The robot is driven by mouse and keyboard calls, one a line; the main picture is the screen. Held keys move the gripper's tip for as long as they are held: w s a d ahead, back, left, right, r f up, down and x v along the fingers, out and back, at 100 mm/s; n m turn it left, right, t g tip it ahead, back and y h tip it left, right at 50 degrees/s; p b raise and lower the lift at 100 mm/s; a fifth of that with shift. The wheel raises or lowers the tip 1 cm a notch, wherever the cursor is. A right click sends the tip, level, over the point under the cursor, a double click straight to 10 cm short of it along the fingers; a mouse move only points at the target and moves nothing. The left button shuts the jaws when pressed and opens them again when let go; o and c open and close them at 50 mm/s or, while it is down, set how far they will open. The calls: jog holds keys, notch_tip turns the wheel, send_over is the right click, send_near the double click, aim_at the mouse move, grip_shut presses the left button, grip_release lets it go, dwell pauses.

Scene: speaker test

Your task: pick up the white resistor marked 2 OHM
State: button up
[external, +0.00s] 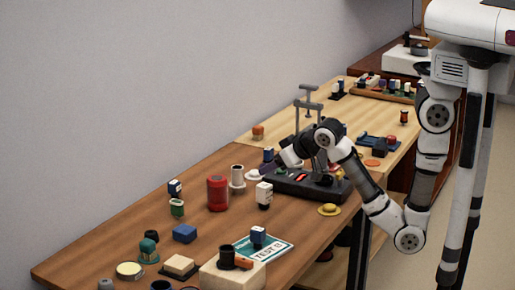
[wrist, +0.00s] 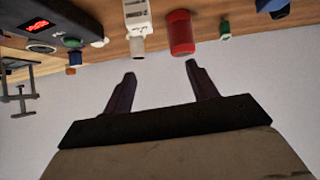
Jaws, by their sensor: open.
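A white block with dark marking (external: 264,195) stands on the brown table between the red cylinder and the black tester. It appears to be the white resistor, but its lettering is too small to read. In the wrist view a white block (wrist: 137,17) shows at the top, cut by the frame edge. My gripper (external: 268,163) is above the table, behind and a little above the white block in the external view. In the wrist view my gripper (wrist: 161,69) has its two dark fingers apart, with nothing between them.
A red cylinder (external: 217,193) and a white cup-like piece (external: 237,175) stand close to the white block. The black tester (external: 330,190) with upright posts is to its right. A yellow round piece (external: 329,209) and a TEST card (external: 275,250) lie nearer the front.

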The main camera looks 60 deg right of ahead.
aim_at(269, 190)
jog(key=s+d+f+m+g, duration=0.1)
jog(key=s+d+f+g, duration=0.1)
jog(key=s+f, duration=0.1)
jog(key=b+x, duration=0.8)
jog(key=shift+a+f, duration=0.15)
jog(key=shift+f, duration=0.05)
jog(key=shift+p+x, duration=0.6)
jog(key=shift+x, duration=2.05)
jog(key=c, duration=1.1)
